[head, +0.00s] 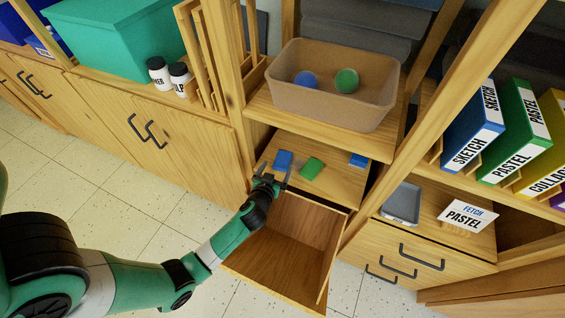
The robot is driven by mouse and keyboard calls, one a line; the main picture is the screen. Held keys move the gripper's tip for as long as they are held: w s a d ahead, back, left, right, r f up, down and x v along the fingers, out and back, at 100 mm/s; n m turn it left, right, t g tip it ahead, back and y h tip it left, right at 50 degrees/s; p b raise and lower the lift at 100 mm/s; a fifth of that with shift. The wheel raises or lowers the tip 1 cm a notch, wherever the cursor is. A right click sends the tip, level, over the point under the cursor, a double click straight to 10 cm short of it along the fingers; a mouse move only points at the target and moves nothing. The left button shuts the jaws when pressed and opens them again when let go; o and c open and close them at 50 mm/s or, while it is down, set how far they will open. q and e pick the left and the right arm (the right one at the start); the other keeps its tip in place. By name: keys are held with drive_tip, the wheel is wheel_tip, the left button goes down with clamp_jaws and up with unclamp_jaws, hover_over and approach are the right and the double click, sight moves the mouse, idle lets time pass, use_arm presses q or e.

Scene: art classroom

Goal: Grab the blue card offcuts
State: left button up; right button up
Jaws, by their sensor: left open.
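A blue card offcut (283,160) lies on the wooden shelf surface (335,186) above a pulled-out drawer. A second blue piece (358,160) lies at the right side of the same surface. A green piece (311,168) lies between them. My left gripper (274,174) is open and empty at the front left of this surface. Its fingers are close to the left blue offcut; I cannot tell whether they touch it. My right gripper is not in view.
The open drawer (285,262) below my left gripper looks empty. A brown bin (335,105) with a blue and a green ball stands on the shelf above. A grey tray (402,203) and a "PASTEL" card (467,215) are to the right.

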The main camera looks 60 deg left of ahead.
sight(282, 160)
use_arm(q)
drive_tip(key=b+x, duration=0.2)
drive_tip(key=x, duration=0.2)
drive_tip(key=shift+w, duration=0.35)
drive_tip(key=shift+w+a+f, duration=0.15)
drive_tip(key=shift+w+a, duration=0.15)
drive_tip(key=shift+a, duration=0.1)
drive_tip(key=shift+c, duration=0.2)
